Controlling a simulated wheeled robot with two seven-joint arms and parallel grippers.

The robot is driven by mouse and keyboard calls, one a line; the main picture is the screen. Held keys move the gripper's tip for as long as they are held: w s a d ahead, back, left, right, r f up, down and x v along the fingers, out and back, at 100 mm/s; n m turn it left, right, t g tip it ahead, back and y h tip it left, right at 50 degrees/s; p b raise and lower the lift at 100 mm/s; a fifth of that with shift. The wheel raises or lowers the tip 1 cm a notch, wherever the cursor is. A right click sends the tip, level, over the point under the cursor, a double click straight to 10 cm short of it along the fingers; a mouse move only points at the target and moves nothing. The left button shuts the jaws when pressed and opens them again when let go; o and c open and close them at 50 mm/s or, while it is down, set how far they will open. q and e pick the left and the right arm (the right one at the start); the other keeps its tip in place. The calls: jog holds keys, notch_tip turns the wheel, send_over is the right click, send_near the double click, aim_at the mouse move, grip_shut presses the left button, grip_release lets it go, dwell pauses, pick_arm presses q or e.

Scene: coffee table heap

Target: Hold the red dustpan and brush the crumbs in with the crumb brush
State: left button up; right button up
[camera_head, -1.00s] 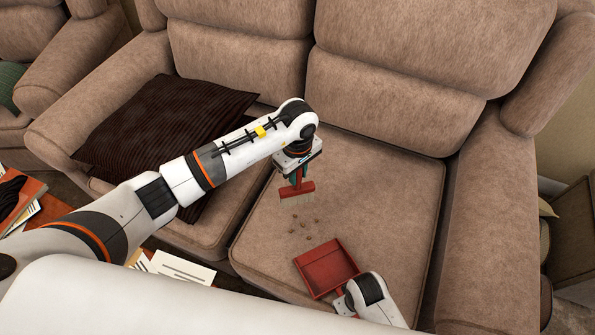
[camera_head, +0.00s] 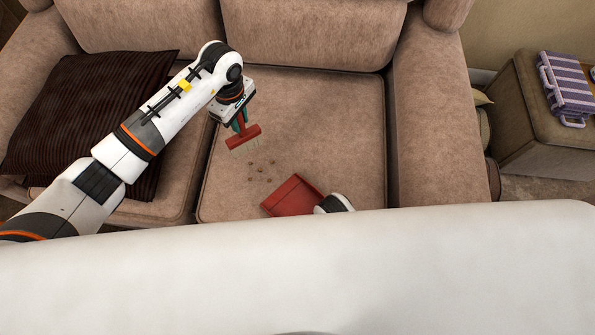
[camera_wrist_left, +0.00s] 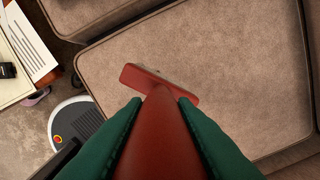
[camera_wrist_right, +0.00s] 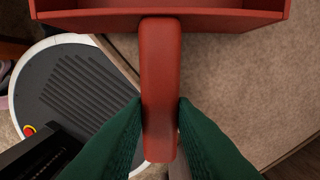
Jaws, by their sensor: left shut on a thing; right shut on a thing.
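The crumb brush, with a red head (camera_head: 243,136) and pale bristles, is held above the seat cushion in the head view. My left gripper (camera_head: 239,120) is shut on its red handle, also seen in the left wrist view (camera_wrist_left: 160,130). Several small brown crumbs (camera_head: 262,170) lie on the cushion between the brush and the red dustpan (camera_head: 293,195). The dustpan is at the cushion's front, its open side toward the crumbs. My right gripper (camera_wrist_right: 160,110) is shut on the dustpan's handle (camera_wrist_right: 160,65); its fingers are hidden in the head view.
The sofa cushion (camera_head: 330,130) is clear around the crumbs. A dark brown pillow (camera_head: 80,110) lies on the left seat. The sofa arm (camera_head: 430,130) bounds the right side. A striped purple case (camera_head: 568,85) stands on a side seat at far right.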

dwell(0.5)
pick_arm(q)
jog(key=shift+w+d+f, duration=0.2)
jog(key=shift+w+f, duration=0.05)
jog(key=shift+w, duration=0.05)
jog(key=w+d+f, duration=0.1)
jog(key=w+f, duration=0.4)
jog(key=f, duration=0.4)
jog(key=shift+f, duration=0.15)
jog(key=shift+s+f, duration=0.1)
jog(key=shift+f, duration=0.25)
dwell(1.4)
